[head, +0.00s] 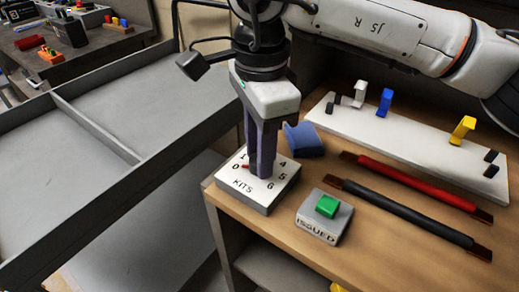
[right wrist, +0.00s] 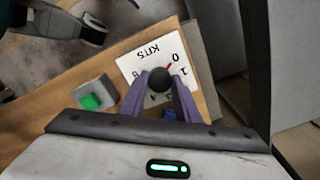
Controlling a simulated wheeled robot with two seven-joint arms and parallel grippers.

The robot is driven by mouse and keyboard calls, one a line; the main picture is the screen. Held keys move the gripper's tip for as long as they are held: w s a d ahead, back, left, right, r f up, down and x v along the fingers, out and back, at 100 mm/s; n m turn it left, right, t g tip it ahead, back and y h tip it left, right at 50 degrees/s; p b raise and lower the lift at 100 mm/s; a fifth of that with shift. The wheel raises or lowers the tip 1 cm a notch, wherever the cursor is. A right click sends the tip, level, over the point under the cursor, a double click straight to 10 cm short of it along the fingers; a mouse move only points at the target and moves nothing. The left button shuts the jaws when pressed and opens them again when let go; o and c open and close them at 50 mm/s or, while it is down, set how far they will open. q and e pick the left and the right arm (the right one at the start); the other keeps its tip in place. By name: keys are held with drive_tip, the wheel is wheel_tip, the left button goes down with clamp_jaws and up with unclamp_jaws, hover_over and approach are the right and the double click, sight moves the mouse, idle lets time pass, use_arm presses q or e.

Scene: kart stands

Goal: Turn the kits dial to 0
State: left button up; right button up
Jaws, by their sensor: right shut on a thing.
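The kits dial (head: 257,203) is a white-topped box marked KITS with numbers around a dark round knob, at the near left corner of the wooden bench. My right gripper (head: 262,172) points down over it, its purple fingers shut on the knob (right wrist: 158,78). The fingers hide part of the number ring. A small red pointer (right wrist: 169,67) shows beside the knob and points at about the 0; it also shows in the head view (head: 247,166). My left gripper is not in view.
A grey box (head: 324,228) marked ISSUED with a green button (head: 327,206) sits right of the dial. A blue piece (head: 304,139) is behind it. Red (head: 415,185) and black (head: 405,215) bars and a white hook board (head: 405,145) lie further right. A grey tray table (head: 150,110) is left.

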drive_tip(key=shift+r, duration=0.1)
drive_tip(key=o, duration=1)
drive_tip(key=shift+o, duration=0.2)
wheel_tip(320, 180, up, 10)
drive_tip(key=shift+s+r+p, duration=0.15)
drive_tip(key=shift+p, duration=0.25)
